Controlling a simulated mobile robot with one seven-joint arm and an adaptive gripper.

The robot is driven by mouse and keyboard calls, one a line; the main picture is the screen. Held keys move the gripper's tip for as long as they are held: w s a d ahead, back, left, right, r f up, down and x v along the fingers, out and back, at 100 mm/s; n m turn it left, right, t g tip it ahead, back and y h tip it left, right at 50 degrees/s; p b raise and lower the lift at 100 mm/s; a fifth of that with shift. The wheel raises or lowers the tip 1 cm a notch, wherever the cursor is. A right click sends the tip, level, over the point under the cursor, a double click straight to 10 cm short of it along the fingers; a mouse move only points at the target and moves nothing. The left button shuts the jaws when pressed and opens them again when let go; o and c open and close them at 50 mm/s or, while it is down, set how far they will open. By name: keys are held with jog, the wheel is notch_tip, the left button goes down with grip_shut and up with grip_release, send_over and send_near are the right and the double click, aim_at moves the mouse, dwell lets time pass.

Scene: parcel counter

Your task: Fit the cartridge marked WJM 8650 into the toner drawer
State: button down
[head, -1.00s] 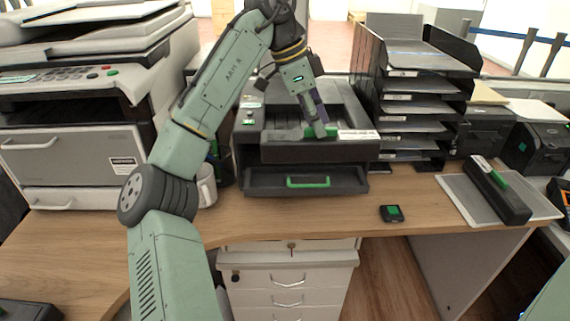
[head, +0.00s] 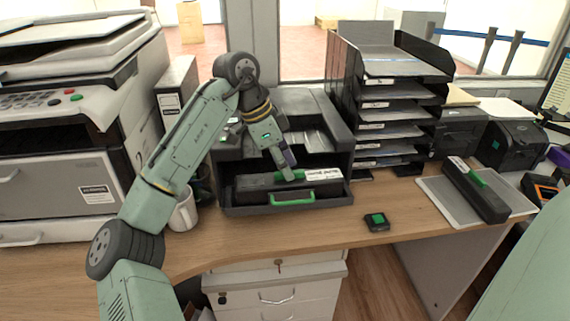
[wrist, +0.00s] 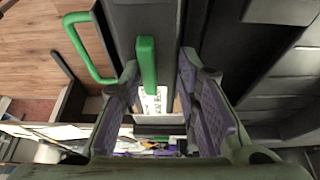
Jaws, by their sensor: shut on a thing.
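The dark cartridge (head: 258,182) with a white label (head: 324,173) lies level in or just over the open toner drawer (head: 228,209) of the black printer. The label is too small to read. My gripper (head: 290,174) is above the cartridge, shut on its green grip. In the wrist view the green grip (wrist: 147,62) stands between the fingers (wrist: 160,88), over the dark cartridge body (wrist: 152,18). The drawer's green handle (head: 292,199) is in front; it also shows in the wrist view (wrist: 74,42). Whether the cartridge touches the drawer floor is hidden.
Another dark cartridge (head: 474,192) with a green grip lies on a grey mat (head: 433,186) at right. A small black box with a green top (head: 376,221) lies on the desk. A mug (head: 184,212) stands left of the drawer; a paper tray stack (head: 393,95) stands right.

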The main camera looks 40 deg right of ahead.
jog(key=shift+f, duration=0.15)
jog(key=shift+f, duration=0.2)
jog(key=c, duration=1.2)
grip_release()
jog(key=shift+f, duration=0.1)
jog(key=v, duration=1.2)
jog(key=shift+r+b, duration=0.25)
jog(key=shift+b, duration=0.2)
jog(key=shift+f, duration=0.1)
